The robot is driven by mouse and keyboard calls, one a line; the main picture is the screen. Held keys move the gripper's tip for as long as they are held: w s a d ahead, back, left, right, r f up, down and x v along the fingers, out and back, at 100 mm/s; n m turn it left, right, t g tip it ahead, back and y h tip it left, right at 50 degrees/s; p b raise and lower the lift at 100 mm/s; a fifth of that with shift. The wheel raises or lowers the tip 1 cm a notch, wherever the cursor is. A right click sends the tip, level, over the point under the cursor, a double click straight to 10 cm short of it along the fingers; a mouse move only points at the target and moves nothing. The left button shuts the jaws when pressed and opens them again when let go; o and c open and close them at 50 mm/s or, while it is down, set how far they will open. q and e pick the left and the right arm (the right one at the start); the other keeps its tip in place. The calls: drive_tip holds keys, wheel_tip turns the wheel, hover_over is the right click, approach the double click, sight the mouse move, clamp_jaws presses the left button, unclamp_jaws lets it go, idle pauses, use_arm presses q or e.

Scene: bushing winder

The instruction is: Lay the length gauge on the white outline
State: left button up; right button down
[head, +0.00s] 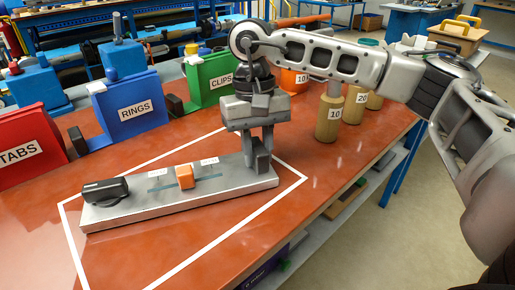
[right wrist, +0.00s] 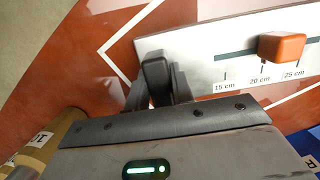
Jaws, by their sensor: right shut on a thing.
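The length gauge (head: 140,205) is a long silver plate with an orange slider (head: 185,176), a black grip (head: 105,190) at its left end and a black block at its right end. In the head view it appears within the white outline (head: 225,238) on the red-brown table, at a slight angle to its long sides. I cannot tell whether it touches the table. My right gripper (head: 260,155) is shut on the gauge's right-end block (right wrist: 155,80). The right wrist view shows the outline's corner (right wrist: 105,48) just beyond that end. My left gripper is not in view.
Blue RINGS (head: 130,108), green CLIPS (head: 210,78) and red TABS (head: 28,145) bins stand behind the outline. Numbered cylinders (head: 329,118) stand at the right back. The table's front edge runs close by the outline's right corner.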

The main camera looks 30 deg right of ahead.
drive_tip(key=shift+f, duration=0.2)
drive_tip(key=c, duration=1.2)
unclamp_jaws()
drive_tip(key=shift+r, duration=0.1)
drive_tip(key=r, duration=0.5)
drive_tip(key=w+r, duration=0.1)
drive_tip(key=r, duration=0.1)
drive_tip(key=shift+d+r, duration=0.1)
drive_tip(key=shift+r, duration=0.2)
drive_tip(key=shift+s, duration=0.1)
